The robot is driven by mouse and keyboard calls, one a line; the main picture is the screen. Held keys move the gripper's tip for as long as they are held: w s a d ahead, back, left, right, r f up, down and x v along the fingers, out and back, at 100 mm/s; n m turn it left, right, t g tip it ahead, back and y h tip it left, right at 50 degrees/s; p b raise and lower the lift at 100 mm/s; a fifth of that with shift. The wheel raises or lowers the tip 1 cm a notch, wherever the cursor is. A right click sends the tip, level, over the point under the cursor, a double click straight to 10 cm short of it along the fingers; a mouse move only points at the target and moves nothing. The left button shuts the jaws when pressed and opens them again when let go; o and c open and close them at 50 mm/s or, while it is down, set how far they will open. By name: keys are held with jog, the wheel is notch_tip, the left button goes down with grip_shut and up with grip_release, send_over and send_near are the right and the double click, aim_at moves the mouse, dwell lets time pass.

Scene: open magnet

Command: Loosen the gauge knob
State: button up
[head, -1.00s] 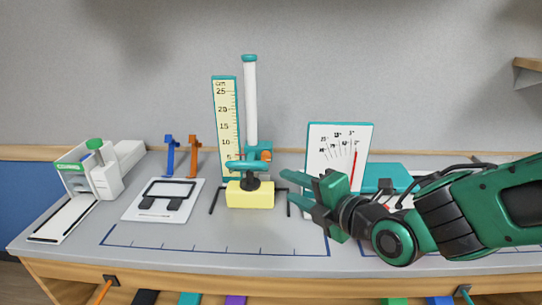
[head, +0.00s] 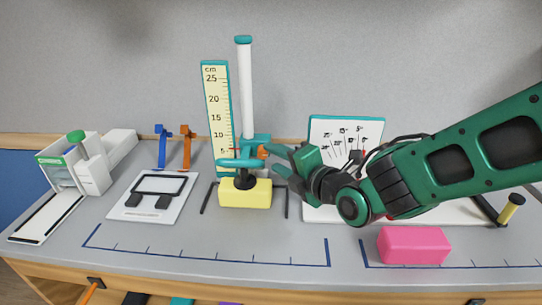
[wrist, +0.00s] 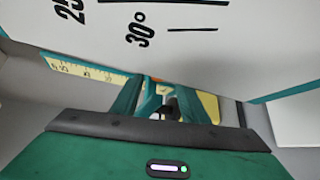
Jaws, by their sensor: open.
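The gauge is a white post (head: 246,92) with a teal cap and a teal carriage low on it, beside a yellow centimetre scale (head: 216,105). A small orange knob (head: 262,152) sits on the carriage's right side. A teal bar with a black fitting (head: 245,181) is in front of the post, above a yellow block (head: 244,194). My gripper (head: 275,159) is open just right of the knob, fingers pointing left, with nothing held. In the wrist view, my gripper (wrist: 165,103) shows its fingers apart with teal, dark and yellow parts beyond; the knob is mostly hidden.
A white dial board (head: 345,133) stands behind my gripper. A pink block (head: 414,246) lies at the front right. Blue and orange hooks (head: 186,148), a white plate (head: 130,208) and a white-green device (head: 88,165) stand left. The bench front is mostly clear.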

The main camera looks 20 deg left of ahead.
aim_at(265, 153)
jog(key=shift+x, duration=1.7)
grip_shut()
jog(key=shift+s, duration=0.1)
jog(key=shift+a+r+n+h, duration=0.15)
jog(key=shift+n+h, duration=0.65)
jog(key=shift+h, duration=0.2)
jog(key=shift+a+r+n+h, duration=0.15)
jog(key=shift+n+h, duration=0.65)
jog(key=shift+h, duration=0.2)
jog(key=shift+g, duration=0.3)
grip_release()
jog(key=shift+r, duration=0.1)
